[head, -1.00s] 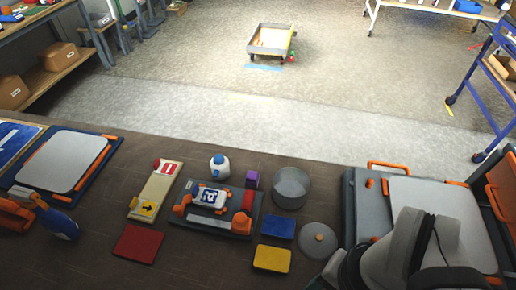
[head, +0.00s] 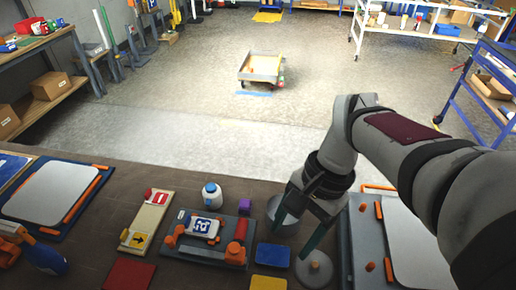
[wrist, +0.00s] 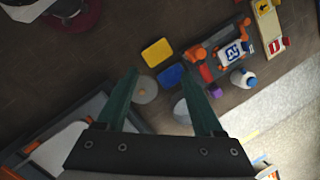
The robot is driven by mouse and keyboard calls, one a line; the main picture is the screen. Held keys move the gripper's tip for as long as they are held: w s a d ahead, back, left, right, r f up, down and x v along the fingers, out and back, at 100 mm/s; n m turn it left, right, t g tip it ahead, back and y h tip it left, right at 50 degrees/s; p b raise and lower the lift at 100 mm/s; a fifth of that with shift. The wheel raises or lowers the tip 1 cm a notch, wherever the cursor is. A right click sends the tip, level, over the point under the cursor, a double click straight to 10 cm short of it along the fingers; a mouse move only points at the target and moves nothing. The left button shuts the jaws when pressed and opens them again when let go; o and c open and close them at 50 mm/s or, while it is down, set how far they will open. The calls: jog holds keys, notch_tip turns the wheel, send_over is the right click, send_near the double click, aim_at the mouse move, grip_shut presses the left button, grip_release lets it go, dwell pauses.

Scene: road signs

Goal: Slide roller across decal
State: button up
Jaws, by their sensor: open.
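A blue-and-white decal plate (head: 203,227) lies on a grey fixture (head: 205,254) with orange pieces at its sides; it also shows in the wrist view (wrist: 235,51). The orange piece (head: 236,252) at the fixture's right front has a rounded shape; I cannot tell whether it is the roller. My gripper (head: 293,240) is open and empty, right of the fixture, above the area of a grey round container (head: 279,224) and a round grey lid (head: 315,270). In the wrist view my open fingers (wrist: 162,72) point toward the blue pad (wrist: 172,76) and yellow pad (wrist: 157,53).

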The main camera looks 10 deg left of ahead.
jog(key=m+g, duration=0.1)
jog(key=m, duration=0.1)
send_near(234, 247)
jog(key=shift+y, duration=0.3)
jog(key=x, duration=0.8)
jog(key=shift+d+f, duration=0.15)
jog(key=shift+d, duration=0.1)
grip_shut()
dwell(0.3)
